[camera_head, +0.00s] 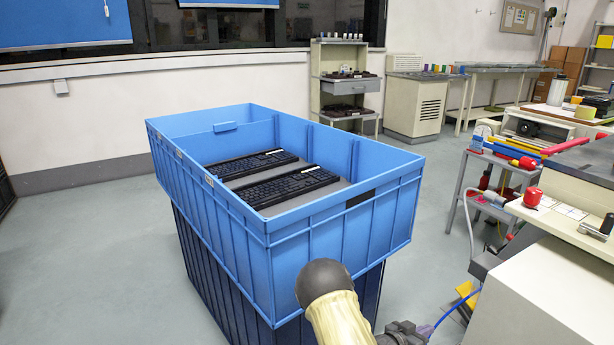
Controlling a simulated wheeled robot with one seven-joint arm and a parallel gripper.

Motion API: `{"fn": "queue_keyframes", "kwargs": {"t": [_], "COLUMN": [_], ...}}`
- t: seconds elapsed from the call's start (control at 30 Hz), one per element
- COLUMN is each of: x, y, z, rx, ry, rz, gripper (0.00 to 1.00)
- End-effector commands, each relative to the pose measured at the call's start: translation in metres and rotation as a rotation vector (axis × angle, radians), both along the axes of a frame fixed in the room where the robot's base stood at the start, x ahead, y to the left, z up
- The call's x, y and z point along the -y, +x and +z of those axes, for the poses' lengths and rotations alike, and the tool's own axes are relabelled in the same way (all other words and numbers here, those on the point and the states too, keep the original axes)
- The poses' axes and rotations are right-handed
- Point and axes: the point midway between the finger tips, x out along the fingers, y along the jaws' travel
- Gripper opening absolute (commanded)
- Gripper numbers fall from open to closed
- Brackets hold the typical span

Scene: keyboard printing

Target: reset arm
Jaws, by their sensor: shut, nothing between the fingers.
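Part of my arm, a cream link with a dark rounded joint, shows at the bottom centre, in front of the near wall of a blue crate (345,232). I cannot make out my gripper or its fingertips in this view. Dark machine-like parts beside the arm at the bottom edge are too partial to identify. Two black keyboards lie side by side on a grey surface inside the crate: a far keyboard (250,164) and a near keyboard (285,187).
The light blue crate sits on a darker blue crate (228,290). A machine with a pale body (545,300) and a red knob (532,197) stands close at the right. A small cart (495,165) is behind it. Open floor (95,260) lies at the left.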

Motion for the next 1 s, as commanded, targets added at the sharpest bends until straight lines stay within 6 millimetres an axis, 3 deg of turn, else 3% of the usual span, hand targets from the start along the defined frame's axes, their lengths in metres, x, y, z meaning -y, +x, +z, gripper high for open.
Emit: {"fn": "queue_keyframes", "kwargs": {"t": [0.03,0.23,0.47,0.67,0.8,1.0], "x": [-0.006,-0.043,-0.096,-0.141,-0.167,-0.19], "y": [0.002,0.004,-0.011,-0.043,-0.075,-0.131], "z": [0.011,0.035,0.078,0.126,0.161,0.205], "rx": [-0.01,-0.091,-0.206,-0.331,-0.435,-0.599], "ry": [0.07,0.345,0.606,0.767,0.836,0.867], "rz": [0.014,0.115,0.266,0.414,0.519,0.644], "gripper": [0.0,0.0,0.0,0.0,0.0,0.0]}}
